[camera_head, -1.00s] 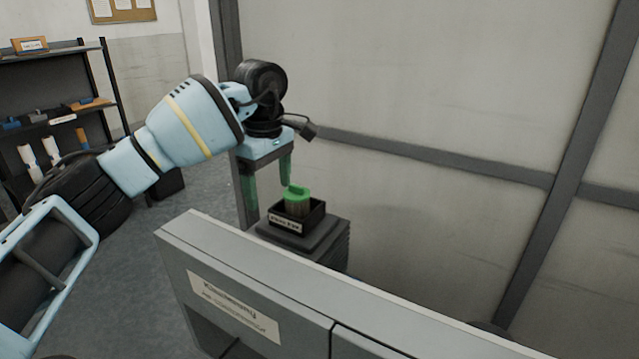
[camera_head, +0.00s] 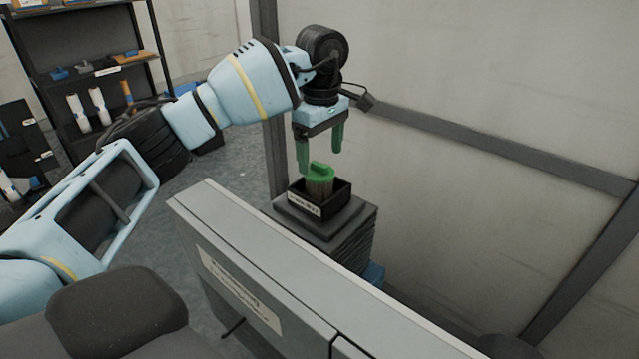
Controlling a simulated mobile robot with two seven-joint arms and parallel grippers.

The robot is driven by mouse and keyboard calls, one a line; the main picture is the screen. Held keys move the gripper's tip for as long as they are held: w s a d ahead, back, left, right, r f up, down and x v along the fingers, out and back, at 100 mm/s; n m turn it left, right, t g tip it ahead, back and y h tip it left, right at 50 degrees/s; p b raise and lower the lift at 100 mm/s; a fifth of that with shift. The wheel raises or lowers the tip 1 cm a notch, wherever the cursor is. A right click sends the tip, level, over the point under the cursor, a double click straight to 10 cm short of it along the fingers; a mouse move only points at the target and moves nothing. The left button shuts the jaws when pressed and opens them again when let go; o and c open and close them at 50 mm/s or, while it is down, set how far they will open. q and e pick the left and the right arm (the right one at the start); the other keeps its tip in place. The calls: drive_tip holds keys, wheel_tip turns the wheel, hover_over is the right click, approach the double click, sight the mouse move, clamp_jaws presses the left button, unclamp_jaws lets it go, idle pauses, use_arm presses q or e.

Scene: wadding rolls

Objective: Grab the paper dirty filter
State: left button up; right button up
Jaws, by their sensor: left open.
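The paper dirty filter (camera_head: 319,184) has a green cap with a raised tab and a brownish body. It stands upright in a small black labelled box (camera_head: 341,193) on a grey stacked pedestal (camera_head: 357,225). My left gripper (camera_head: 319,160) points down with two green fingers. It is open and empty, with its fingertips just above the filter's cap. I cannot tell from this angle whether a fingertip touches the cap. The lower part of the filter is hidden by the box wall. My right gripper is out of view.
A grey cabinet-like panel (camera_head: 290,262) with a label stands in front of the pedestal. A pale wall with dark beams (camera_head: 480,145) is close behind. A dark shelf (camera_head: 85,55) with several parts is at the back left. Open floor (camera_head: 215,165) lies left of the panel.

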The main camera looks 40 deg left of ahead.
sight(319, 164)
use_arm(q)
drive_tip(key=shift+s+f, duration=0.15)
drive_tip(key=shift+f, duration=0.25)
wheel_tip(319, 164, down, 4)
drive_tip(key=shift+s+f+p, duration=0.1)
drive_tip(key=shift+f+p, duration=0.05)
drive_tip(key=shift+p, duration=0.2)
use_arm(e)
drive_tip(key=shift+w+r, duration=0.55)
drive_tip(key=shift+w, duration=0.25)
use_arm(q)
drive_tip(key=c, duration=1.1)
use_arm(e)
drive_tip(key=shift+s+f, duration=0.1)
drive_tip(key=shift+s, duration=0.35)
